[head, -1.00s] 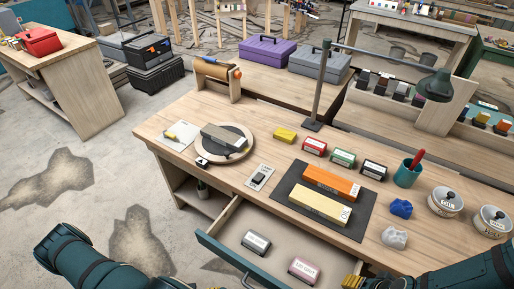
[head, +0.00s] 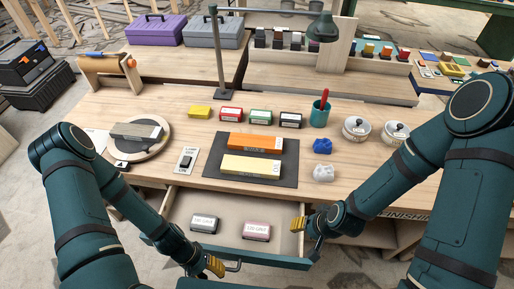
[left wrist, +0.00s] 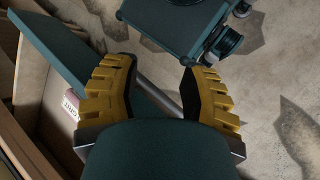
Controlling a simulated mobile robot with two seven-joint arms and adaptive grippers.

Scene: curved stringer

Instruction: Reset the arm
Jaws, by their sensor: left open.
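My left arm comes in from the left in the head view. Its gripper (head: 214,267) with yellow fingers is low in front of the open drawer (head: 176,208), close to the drawer's handle (head: 234,267). In the left wrist view the left gripper (left wrist: 160,78) has its yellow fingers spread apart, with nothing held between them. A grey bar (left wrist: 152,92) passes behind the fingers beside the teal drawer front (left wrist: 70,62); I cannot tell whether they touch. My right gripper (head: 298,224) is at the drawer's right side, partly hidden by its own wrist, so its opening is unclear.
The open drawer holds a white-labelled box (head: 204,224) and a pink-labelled box (head: 256,231). On the workbench (head: 330,187) are a dark mat (head: 211,163) with an orange stone (head: 256,143) and a yellow stone (head: 250,165), a teal cup (head: 319,117) and a lamp (head: 322,27).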

